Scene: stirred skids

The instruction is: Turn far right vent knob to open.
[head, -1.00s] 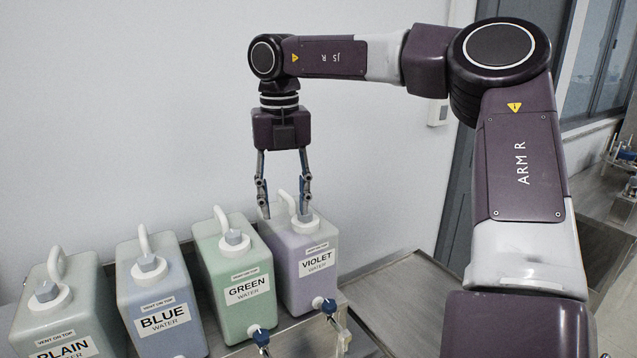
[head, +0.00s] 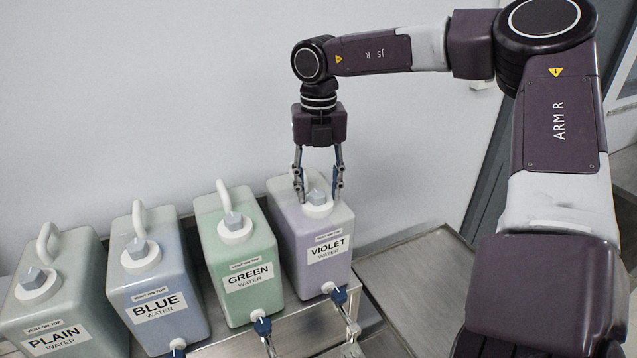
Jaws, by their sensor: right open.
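The far right vent knob (head: 317,196) is a grey block on a white round cap, on top of the violet water container (head: 291,242). My right gripper (head: 319,196) points straight down over this container. Its two fingers are spread, one on each side of the knob. I cannot tell whether the fingers touch it. The knob's top is in plain view between the fingers. My left gripper is not in view.
The green (head: 238,268), blue (head: 160,298) and plain (head: 55,312) containers stand in a row to the left, each with its own grey vent knob and white handle. Blue-handled taps (head: 339,295) stick out at the front. A bare metal surface (head: 415,285) lies to the right.

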